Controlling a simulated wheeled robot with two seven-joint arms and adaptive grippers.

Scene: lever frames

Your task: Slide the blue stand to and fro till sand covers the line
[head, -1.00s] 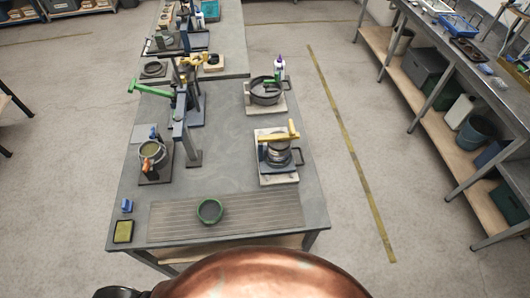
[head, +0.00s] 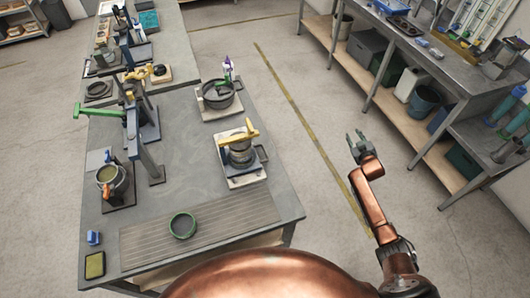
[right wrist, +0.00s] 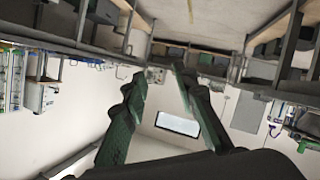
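My right gripper (head: 357,138) is raised over the floor to the right of the grey table, clear of everything on it. Its two fingers are apart and empty, as the right wrist view (right wrist: 160,80) also shows. My left gripper is out of view. A dark blue-grey upright frame (head: 137,145) with a green lever stands at the table's left. A pot with olive-coloured contents (head: 108,174) is beside it on a dark base. A small blue object (head: 94,238) lies at the front left corner. I cannot tell which is the blue stand, and no line on a vessel is discernible.
A green-rimmed dark bowl (head: 182,226) sits on a ribbed mat (head: 232,213) at the front. A yellow-handled device (head: 240,152) and a dark pan (head: 217,95) stand on the table's right side. Shelving (head: 380,90) lines the right; the floor between is free.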

